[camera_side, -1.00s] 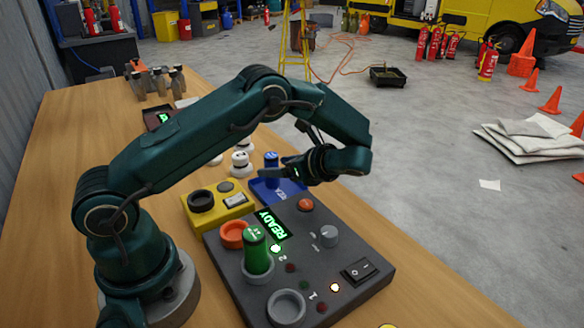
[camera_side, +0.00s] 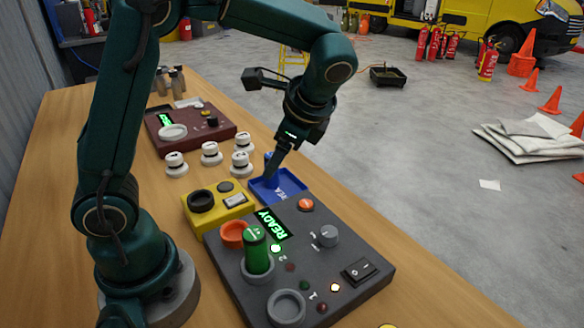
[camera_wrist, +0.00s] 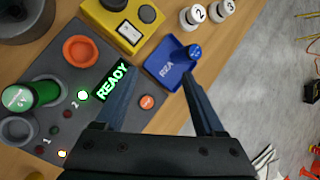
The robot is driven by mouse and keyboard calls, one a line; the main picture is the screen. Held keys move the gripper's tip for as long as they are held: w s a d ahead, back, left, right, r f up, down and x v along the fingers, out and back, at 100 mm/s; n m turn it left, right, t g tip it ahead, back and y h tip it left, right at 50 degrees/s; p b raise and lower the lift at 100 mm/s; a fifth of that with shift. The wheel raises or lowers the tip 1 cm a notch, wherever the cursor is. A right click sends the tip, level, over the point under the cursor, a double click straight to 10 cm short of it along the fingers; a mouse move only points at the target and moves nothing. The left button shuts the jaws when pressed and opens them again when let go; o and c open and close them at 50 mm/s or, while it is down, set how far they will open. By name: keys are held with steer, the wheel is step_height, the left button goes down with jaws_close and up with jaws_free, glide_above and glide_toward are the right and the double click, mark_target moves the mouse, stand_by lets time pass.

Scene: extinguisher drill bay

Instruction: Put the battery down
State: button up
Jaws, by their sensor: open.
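A blue battery (camera_wrist: 193,52) stands on the blue tray (camera_wrist: 168,72), near its right edge in the wrist view. In the side view the battery (camera_side: 267,158) is partly hidden behind my fingers, and the tray (camera_side: 292,187) lies behind the grey panel. My gripper (camera_side: 275,164) points down over the tray. In the wrist view my gripper (camera_wrist: 162,76) is open, with nothing between its fingers; the battery is beyond the right fingertip. Contact cannot be told. A green battery (camera_side: 256,251) stands in a socket of the grey panel (camera_side: 335,270).
The grey panel's screen (camera_side: 271,224) reads READY; its front ring socket (camera_side: 286,306) is empty. A yellow box (camera_side: 217,207) sits left of the tray. Several white numbered knobs (camera_side: 210,153) stand behind, before a dark red panel (camera_side: 190,125). The table's right edge is close.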

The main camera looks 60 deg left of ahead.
steer(key=s+d+r+n+t+h, duration=0.2)
steer(key=s+d+n+t+h, duration=0.4)
steer(key=s+d+n, duration=0.2)
steer(key=shift+s+r+n, duration=0.15)
steer(key=shift+s+n, duration=0.85)
steer(key=shift+s, duration=0.25)
